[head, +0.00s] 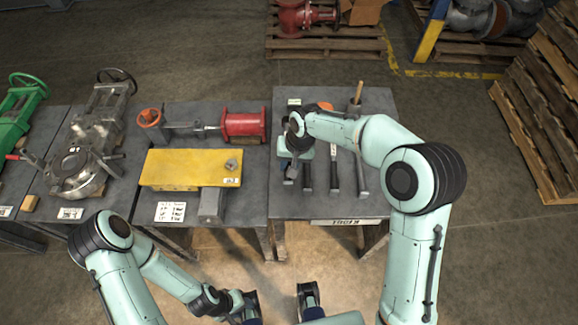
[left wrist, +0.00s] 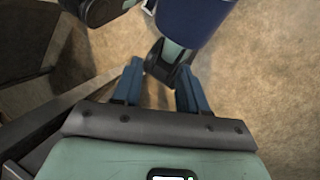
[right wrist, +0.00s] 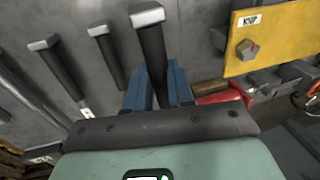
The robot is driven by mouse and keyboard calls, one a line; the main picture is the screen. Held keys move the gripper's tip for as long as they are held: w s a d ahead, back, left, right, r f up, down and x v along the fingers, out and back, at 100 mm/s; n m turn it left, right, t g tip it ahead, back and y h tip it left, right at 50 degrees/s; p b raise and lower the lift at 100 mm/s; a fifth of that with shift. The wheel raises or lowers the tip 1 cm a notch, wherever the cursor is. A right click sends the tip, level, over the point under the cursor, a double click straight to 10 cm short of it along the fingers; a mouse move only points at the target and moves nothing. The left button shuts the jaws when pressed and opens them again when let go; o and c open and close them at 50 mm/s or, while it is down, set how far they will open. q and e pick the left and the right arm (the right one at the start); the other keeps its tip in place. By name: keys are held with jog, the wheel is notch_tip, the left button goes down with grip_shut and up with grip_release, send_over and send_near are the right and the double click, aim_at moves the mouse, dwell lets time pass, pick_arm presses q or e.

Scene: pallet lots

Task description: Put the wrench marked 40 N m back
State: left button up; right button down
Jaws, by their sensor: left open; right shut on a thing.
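Several wrenches with black handles lie side by side on the right grey table; one is the wrench (head: 334,170) right of my right gripper. My right gripper (head: 291,158) is over the left end of this row. In the right wrist view its blue fingers (right wrist: 156,85) are shut on a black-handled wrench (right wrist: 150,50) with a pale grey end. Its far end is hidden by the gripper. I cannot read 40 N m on any wrench. My left gripper (head: 240,306) is low in front of the tables; its fingers (left wrist: 160,85) are open and empty.
A yellow box (head: 190,168) and a red cylinder (head: 243,124) sit on the middle table. A small wooden-handled tool (head: 359,93) stands at the right table's back. A label plate (head: 349,222) hangs at its front edge. Pallets (head: 545,110) stand right; floor between is clear.

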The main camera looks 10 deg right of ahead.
jog(key=shift+w+a+f, duration=0.25)
jog(key=shift+w+f, duration=0.05)
jog(key=shift+s+f+b, duration=0.1)
jog(key=shift+f+b, duration=0.45)
jog(key=b+x, duration=0.1)
jog(key=x, duration=0.1)
jog(key=b+x, duration=0.1)
jog(key=shift+s+d+f+b, duration=0.15)
jog(key=shift+d+f+b, duration=0.15)
jog(key=shift+f, duration=0.1)
jog(key=shift+f+b, duration=0.55)
jog(key=shift+f, duration=0.2)
jog(key=shift+f+b, duration=0.3)
jog(key=shift+f, duration=0.25)
jog(key=c, duration=0.9)
grip_release()
